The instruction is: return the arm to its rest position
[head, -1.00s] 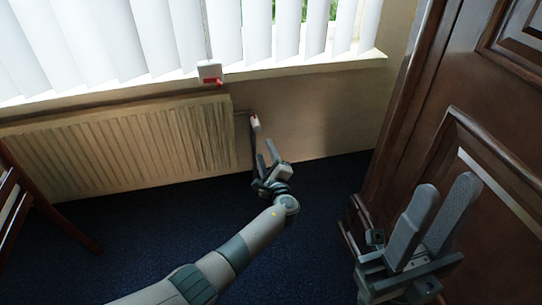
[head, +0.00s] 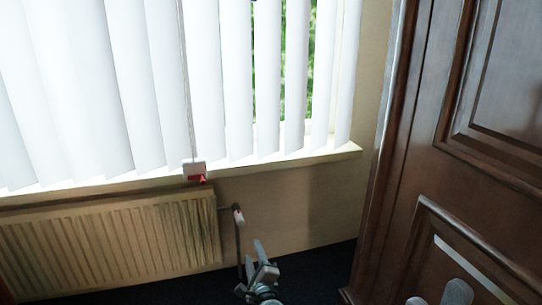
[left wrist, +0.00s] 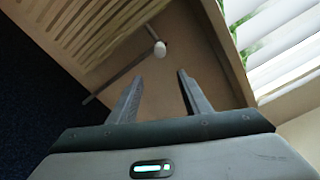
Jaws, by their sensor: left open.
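My left gripper (head: 262,262) shows at the bottom middle of the head view, in front of the wall and to the right of the radiator. It is open, and in the left wrist view (left wrist: 160,78) its two fingers stand apart with nothing between them. A white valve head (left wrist: 160,49) on a pipe lies beyond the fingers, apart from them. My right gripper (head: 438,296) shows only as two separated fingertips at the bottom right edge of the head view, in front of the dark door. Its base is out of the picture.
A radiator (head: 110,245) fills the lower left under the window sill (head: 290,160). A white box with a red part (head: 195,171) sits at the sill's edge below a vertical conduit. A dark wooden door (head: 440,170) stands at right. Vertical blinds (head: 100,80) cover the window.

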